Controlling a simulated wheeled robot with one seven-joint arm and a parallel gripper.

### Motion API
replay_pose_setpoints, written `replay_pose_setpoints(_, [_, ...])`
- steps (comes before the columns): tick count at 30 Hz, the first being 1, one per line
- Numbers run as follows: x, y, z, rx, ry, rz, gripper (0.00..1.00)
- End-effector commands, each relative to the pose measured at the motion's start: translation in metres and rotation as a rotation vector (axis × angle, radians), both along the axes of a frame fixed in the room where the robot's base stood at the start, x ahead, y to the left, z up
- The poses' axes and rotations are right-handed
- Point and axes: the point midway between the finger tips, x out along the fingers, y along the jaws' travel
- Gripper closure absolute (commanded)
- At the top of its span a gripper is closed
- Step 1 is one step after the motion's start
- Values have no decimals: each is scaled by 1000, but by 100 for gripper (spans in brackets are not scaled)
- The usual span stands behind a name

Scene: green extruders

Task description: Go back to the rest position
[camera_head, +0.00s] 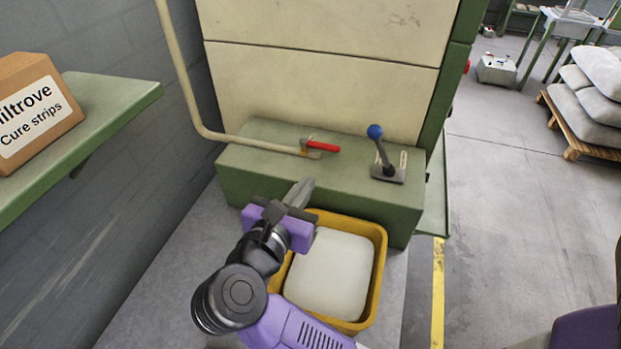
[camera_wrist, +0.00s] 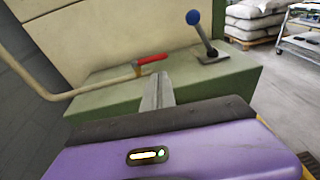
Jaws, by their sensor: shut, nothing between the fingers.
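My gripper (camera_head: 303,188) is shut and empty. It is in front of the low green machine ledge (camera_head: 255,160) and above the back left part of a yellow bin, pointing toward the ledge. In the wrist view its closed fingers (camera_wrist: 158,90) point toward a red-handled valve (camera_wrist: 150,60) on a cream pipe. The fingers look apart from the valve. The valve (camera_head: 322,147) lies on the ledge in the head view. A lever with a blue knob (camera_head: 375,132) stands on the ledge to the right; it also shows in the wrist view (camera_wrist: 193,18).
The yellow bin (camera_head: 379,262) holds a pale block (camera_head: 333,272) below my arm. A green shelf (camera_head: 110,100) with a carton (camera_head: 35,108) juts out at the left. A pallet of sacks (camera_head: 590,100) stands at the far right.

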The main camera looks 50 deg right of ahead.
Motion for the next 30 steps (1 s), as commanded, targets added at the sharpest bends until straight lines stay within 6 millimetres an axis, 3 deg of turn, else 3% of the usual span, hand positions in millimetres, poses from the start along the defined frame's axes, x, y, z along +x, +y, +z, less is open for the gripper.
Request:
replay_pose_setpoints(6, [-5,11,2,0,0,-1,100])
replay_pose_setpoints(16, [2,12,10,-42,37,36,100])
replay_pose_setpoints(22, [11,10,80,-361,100,100,100])
replay_pose_setpoints(27, [-10,21,129,-743,289,99,100])
replay_pose_setpoints(30, [-24,39,146,-989,458,92,100])
